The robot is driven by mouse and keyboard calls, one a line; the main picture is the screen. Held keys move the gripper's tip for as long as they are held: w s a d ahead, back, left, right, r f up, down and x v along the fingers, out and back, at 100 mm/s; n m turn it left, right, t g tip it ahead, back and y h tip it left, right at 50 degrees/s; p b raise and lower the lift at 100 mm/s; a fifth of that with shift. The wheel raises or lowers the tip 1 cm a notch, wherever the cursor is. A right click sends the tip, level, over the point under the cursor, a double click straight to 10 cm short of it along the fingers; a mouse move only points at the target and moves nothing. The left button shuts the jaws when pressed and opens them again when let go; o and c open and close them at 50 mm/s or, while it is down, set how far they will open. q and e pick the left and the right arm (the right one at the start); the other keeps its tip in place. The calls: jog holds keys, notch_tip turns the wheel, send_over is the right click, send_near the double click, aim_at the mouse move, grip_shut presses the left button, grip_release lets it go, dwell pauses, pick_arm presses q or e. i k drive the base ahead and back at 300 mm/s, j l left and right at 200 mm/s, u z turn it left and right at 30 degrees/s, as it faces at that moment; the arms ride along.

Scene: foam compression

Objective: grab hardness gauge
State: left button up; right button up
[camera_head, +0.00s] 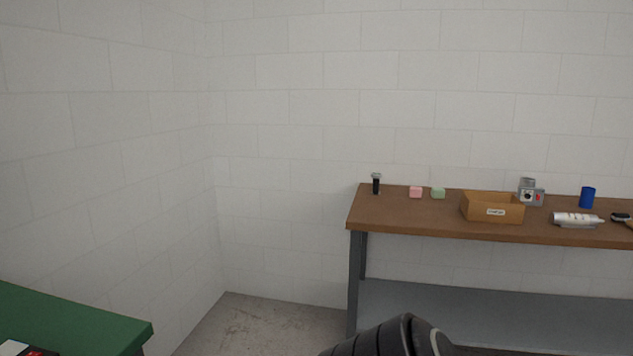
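No object in view is labelled clearly enough for me to be sure which is the hardness gauge. A small upright black tool with a silver top (376,184) stands at the left end of the brown workbench (400,222). A silver device with a round dark face and a red mark (530,193) stands behind the cardboard box on the same bench. Neither of my grippers shows. A dark rounded part of my own arm enters at the bottom centre, well short of the bench.
Pink (416,192) and green (438,193) foam blocks, an open labelled box (491,208), a blue cylinder (587,197) and a silver tube (577,219) sit on the bench. A green table (75,322) is at lower left. Bare floor (262,322) lies between.

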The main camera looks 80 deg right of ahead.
aim_at(376, 177)
jog(key=z, duration=2.95)
jog(key=i+l+z, duration=0.1)
jog(key=i, duration=0.3)
jog(key=i+l, duration=0.3)
jog(key=i+l+z, duration=0.15)
jog(key=i, duration=0.3)
